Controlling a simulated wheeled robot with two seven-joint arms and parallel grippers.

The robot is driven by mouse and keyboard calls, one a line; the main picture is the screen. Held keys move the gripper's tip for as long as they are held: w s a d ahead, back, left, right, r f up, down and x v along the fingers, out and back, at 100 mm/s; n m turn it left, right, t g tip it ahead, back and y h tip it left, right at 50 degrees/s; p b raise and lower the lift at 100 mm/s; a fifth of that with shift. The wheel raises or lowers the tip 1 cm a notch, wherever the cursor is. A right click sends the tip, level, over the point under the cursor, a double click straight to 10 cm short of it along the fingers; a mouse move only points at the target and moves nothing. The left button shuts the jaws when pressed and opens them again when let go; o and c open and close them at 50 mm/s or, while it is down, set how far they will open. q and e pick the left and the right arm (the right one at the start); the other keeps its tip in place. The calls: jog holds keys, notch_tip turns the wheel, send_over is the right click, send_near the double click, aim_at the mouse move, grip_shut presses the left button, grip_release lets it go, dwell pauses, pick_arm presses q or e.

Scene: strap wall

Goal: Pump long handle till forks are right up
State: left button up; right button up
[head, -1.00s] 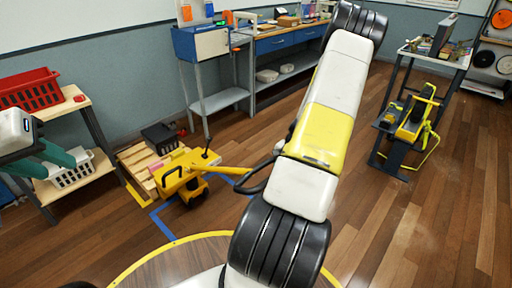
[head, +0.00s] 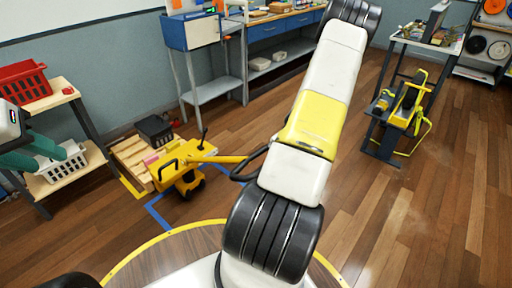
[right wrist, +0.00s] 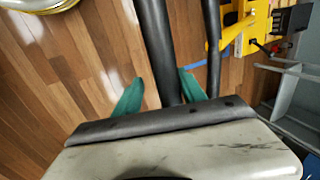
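A yellow pallet jack (head: 182,172) stands at the left of the head view, beside a low wooden pallet (head: 136,160); its forks are hidden. Its long yellow handle (head: 222,159) reaches right, nearly level, to a black loop grip (head: 243,171). In the right wrist view my right gripper's teal fingers (right wrist: 160,92) straddle one black bar of the loop (right wrist: 157,40), with a narrow gap showing at the left finger. In the head view my right arm hides that gripper. My left gripper (head: 40,152) is at the left edge, its teal fingers apart and empty.
A black box (head: 155,130) sits on the pallet. A wooden shelf (head: 62,95) with a red crate (head: 22,83) and a white basket (head: 58,165) stands at left. Workbenches line the back wall. A black-and-yellow machine (head: 402,110) stands at right. Floor at right is open.

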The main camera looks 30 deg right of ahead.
jog(key=v, duration=0.7)
jog(key=shift+s+r, duration=0.25)
jog(key=shift+r, duration=0.05)
jog(key=shift+d, duration=0.15)
